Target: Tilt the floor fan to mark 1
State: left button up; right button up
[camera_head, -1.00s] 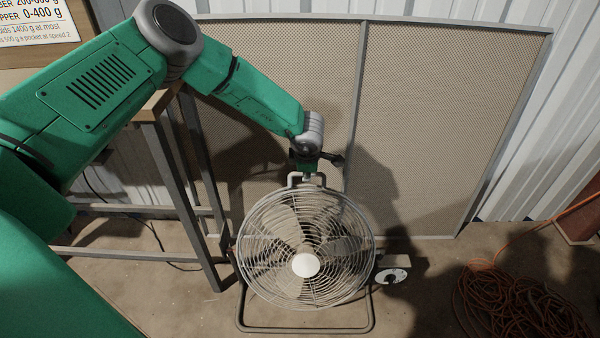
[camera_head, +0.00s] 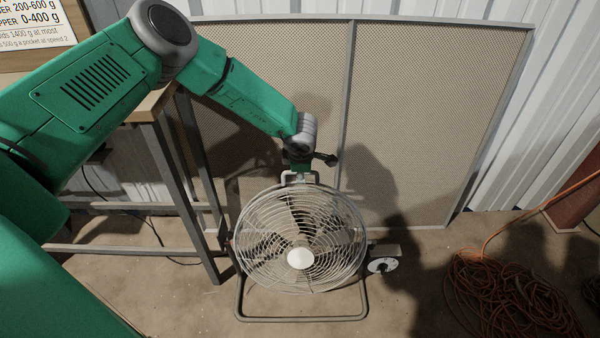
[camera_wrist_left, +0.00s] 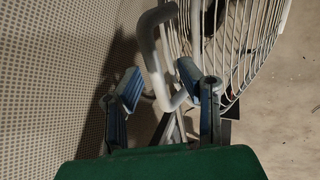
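The floor fan (camera_head: 301,258) stands on the floor on a tubular base (camera_head: 300,319), its round wire guard and white hub facing up towards the head camera. A white dial (camera_head: 383,265) sits at its right side; its marks are too small to read. The carrying handle (camera_head: 290,178) is at the top of the guard. My left gripper (camera_head: 300,165) is at this handle. In the left wrist view, its blue-padded fingers (camera_wrist_left: 160,88) are apart on either side of the handle bar (camera_wrist_left: 154,70), with gaps showing. My right gripper is out of view.
A mesh panel (camera_head: 420,110) stands close behind the fan against a corrugated wall. A wood-topped bench with metal legs (camera_head: 180,190) is at the left. A coiled orange cable (camera_head: 510,295) lies on the floor at the right.

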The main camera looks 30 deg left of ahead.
pick_arm(q)
jog(key=shift+d+r, duration=0.15)
jog(key=shift+r, duration=0.2)
jog(key=v, duration=1.1)
jog(key=shift+s+a+f, duration=0.1)
jog(key=shift+a, duration=0.15)
